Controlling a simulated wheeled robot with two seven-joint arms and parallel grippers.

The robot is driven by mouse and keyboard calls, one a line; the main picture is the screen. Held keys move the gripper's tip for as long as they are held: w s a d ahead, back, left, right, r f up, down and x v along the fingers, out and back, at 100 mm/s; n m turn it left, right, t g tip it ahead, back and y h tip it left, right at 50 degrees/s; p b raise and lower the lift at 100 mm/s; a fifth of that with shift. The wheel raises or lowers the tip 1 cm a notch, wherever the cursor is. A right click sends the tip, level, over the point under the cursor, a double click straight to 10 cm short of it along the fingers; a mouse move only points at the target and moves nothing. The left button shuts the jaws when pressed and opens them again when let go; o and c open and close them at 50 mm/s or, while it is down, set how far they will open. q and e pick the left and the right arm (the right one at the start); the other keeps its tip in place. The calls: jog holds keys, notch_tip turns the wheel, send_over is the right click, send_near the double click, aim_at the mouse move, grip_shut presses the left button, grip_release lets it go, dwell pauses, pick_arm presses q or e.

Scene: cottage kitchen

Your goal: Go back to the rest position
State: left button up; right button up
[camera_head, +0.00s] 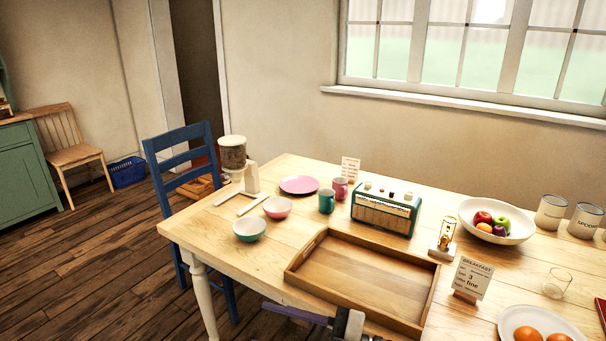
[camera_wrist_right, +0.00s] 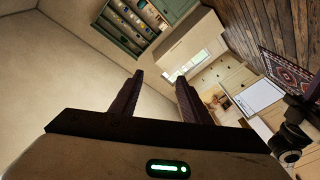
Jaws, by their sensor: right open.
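My right gripper (camera_wrist_right: 160,78) shows in the right wrist view with its two dark fingers apart and nothing between them. Beyond the fingers are a bare wall and, farther off, cupboards and shelves; the fingers touch nothing that I can see. In the head view, a dark bar and a grey block of my own arm show at the bottom edge, in front of the wooden tray (camera_head: 365,272). I cannot tell which arm this part belongs to. My left gripper cannot be made out.
The table (camera_head: 220,232) holds two bowls, a pink plate (camera_head: 299,185), two mugs, a radio (camera_head: 385,208), a fruit bowl (camera_head: 522,232), a breakfast card (camera_head: 470,279) and a plate of oranges. The tray is empty.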

jog(key=s+d+f+m+t+h, duration=0.2)
jog(key=d+f+m+t+h, duration=0.2)
jog(key=d+f+m+h, duration=0.3)
jog(key=s+d+f+m+t+h, duration=0.3)
jog(key=d+f+m+t+h, duration=0.2)
jog(key=d+f+m, duration=0.4)
jog(key=s+d+f+m+g+h, duration=0.1)
jog(key=s+d+f+m+g, duration=0.1)
jog(key=s+f, duration=0.3)
jog(key=s+d+f+m+g+h, duration=0.2)
jog(key=s+f, duration=0.3)
jog(key=s, duration=0.5)
jog(key=shift+s+d+f+g+h, duration=0.15)
jog(key=shift+s+d+g+h, duration=0.15)
jog(key=shift+d+g, duration=0.6)
jog(key=shift+w, duration=0.1)
